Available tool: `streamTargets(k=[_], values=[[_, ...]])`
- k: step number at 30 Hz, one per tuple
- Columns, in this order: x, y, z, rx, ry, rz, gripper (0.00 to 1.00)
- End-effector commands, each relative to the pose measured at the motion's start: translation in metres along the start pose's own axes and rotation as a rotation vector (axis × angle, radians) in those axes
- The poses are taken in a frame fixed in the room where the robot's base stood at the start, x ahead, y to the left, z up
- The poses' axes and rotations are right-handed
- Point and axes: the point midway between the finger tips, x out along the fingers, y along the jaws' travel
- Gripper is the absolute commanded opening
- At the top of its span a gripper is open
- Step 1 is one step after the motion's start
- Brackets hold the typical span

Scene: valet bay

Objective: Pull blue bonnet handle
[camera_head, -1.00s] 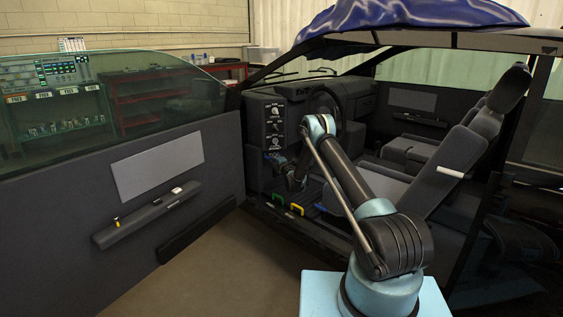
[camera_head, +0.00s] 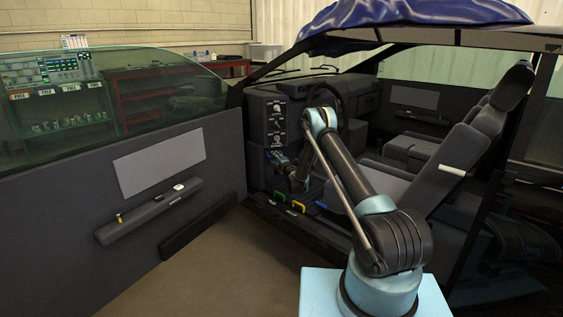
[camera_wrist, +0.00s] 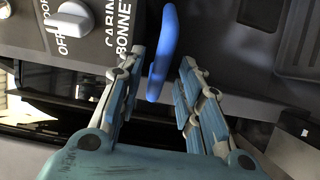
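The blue bonnet handle (camera_wrist: 162,52) is a curved blue lever in the wrist view, next to the word BONNET on the dark dash panel (camera_wrist: 85,40). My gripper (camera_wrist: 162,65) is open, with one finger on each side of the handle's lower part. Gaps show between the handle and both fingers. In the head view my gripper (camera_head: 281,159) is at the lower part of the knobbed panel (camera_head: 276,118), inside the open doorway. There the handle cannot be told apart from my gripper.
Green (camera_head: 280,197) and yellow (camera_head: 298,207) handles sit low by the sill, with a small blue piece (camera_head: 321,204) beside them. The open door (camera_head: 120,185) stands to the left. The seat (camera_head: 440,170) is right of my arm. Floor between door and sill is clear.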

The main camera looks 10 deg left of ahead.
Motion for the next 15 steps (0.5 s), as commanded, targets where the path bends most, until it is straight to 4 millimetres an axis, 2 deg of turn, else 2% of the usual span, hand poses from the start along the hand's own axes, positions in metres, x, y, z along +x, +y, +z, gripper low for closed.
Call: streamTargets(k=[5, 8, 15], values=[[-0.006, 0.0, 0.004, 0.0, -0.004, 0.0, 0.33], [-0.018, 0.001, 0.004, 0.0, -0.004, 0.0, 0.33], [-0.063, 0.0, 0.002, 0.0, -0.002, -0.001, 0.33]])
